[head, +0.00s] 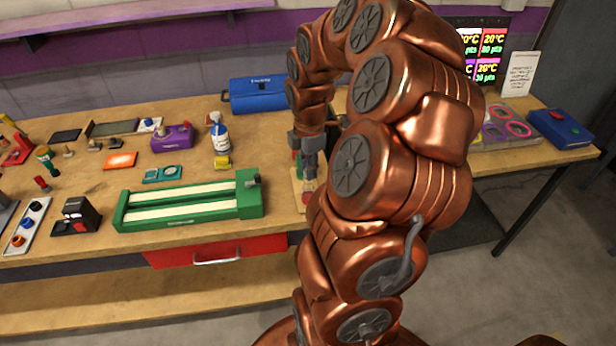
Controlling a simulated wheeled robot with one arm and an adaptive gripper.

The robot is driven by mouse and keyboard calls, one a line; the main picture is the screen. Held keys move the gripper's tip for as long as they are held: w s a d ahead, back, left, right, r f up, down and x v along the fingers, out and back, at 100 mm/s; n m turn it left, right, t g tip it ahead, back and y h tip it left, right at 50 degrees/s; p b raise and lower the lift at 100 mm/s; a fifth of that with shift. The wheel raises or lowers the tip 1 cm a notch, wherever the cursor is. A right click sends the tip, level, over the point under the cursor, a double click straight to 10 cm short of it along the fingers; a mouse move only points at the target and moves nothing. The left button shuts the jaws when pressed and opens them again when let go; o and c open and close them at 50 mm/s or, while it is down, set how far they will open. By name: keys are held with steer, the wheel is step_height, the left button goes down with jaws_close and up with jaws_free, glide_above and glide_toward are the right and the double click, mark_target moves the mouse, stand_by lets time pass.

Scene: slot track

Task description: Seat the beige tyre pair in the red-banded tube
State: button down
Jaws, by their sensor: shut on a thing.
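My gripper (309,166) points down over a small pale wooden stand (298,197) to the right of the green track. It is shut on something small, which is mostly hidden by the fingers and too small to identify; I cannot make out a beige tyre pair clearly. A green upright part (297,160) and a red part (308,196) show at the stand. I cannot tell which is the red-banded tube. My arm hides the stand's right side.
A green two-lane track (188,206) lies left of the stand. A blue case (257,94) is at the back. Small tools crowd the left of the bench.

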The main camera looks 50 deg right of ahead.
steer(key=shift+f+p, duration=0.55)
steer(key=shift+f, duration=1.6)
steer(key=shift+f, duration=0.2)
steer(key=c, duration=1.1)
jaws_free()
steer(key=shift+r, duration=0.15)
